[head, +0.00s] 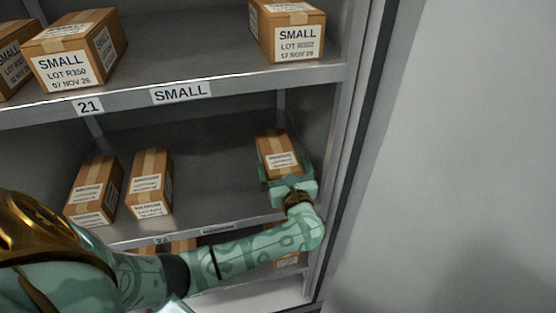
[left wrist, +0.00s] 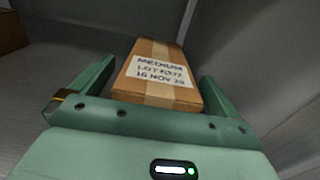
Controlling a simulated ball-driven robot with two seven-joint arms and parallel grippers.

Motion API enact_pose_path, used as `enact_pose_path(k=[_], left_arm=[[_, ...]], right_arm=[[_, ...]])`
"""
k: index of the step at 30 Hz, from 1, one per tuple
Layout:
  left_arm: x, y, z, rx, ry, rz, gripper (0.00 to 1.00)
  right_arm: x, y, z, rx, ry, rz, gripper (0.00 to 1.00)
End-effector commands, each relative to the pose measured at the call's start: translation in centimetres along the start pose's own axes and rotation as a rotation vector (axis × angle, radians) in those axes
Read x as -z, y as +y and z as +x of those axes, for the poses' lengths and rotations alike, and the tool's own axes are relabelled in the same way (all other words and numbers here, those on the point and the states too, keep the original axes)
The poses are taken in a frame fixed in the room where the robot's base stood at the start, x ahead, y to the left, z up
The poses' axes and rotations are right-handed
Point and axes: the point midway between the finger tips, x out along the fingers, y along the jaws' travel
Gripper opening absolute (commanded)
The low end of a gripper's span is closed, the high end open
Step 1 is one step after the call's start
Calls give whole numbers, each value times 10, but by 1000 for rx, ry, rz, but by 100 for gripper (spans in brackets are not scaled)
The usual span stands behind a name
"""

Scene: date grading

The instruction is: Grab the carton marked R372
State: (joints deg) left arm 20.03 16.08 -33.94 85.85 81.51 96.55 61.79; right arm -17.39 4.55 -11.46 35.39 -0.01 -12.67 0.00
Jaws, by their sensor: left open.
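A brown carton (head: 277,150) with tan tape stands at the right end of the middle shelf in the head view. In the left wrist view its label on the carton (left wrist: 158,72) reads MEDIUM, a lot number that looks like R372, and 16 NOV with a blurred year. My left gripper (head: 287,175) is at this carton's near side. In the left wrist view the left gripper (left wrist: 158,85) is open, with one finger on each side of the carton and a gap on both sides. My right gripper is not in view.
Two cartons, one (head: 95,190) left of the other (head: 150,183), stand on the middle shelf. SMALL cartons (head: 75,50) (head: 287,32) stand on the shelf above. A metal upright (head: 345,150) is close to the right. Cartons below are partly hidden by my arm.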

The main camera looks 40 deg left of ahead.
Motion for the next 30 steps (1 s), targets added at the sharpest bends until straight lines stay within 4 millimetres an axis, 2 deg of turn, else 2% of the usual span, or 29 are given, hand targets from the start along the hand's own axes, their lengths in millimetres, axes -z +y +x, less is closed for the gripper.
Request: enact_pose_path(k=[3,6,13,14,18,20,30], left_arm=[[0,-1,20,-1,-3,3,100],[1,-1,29,0,-1,3,100],[0,-1,31,0,0,2,100],[0,-1,31,0,0,2,94],[0,-1,31,0,0,2,56],[0,-1,31,0,0,2,40],[-7,-2,31,0,-3,-1,40]], right_arm=[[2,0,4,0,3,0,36],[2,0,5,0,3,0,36],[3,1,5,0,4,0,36],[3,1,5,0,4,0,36],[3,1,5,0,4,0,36],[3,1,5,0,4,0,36],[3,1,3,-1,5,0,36]])
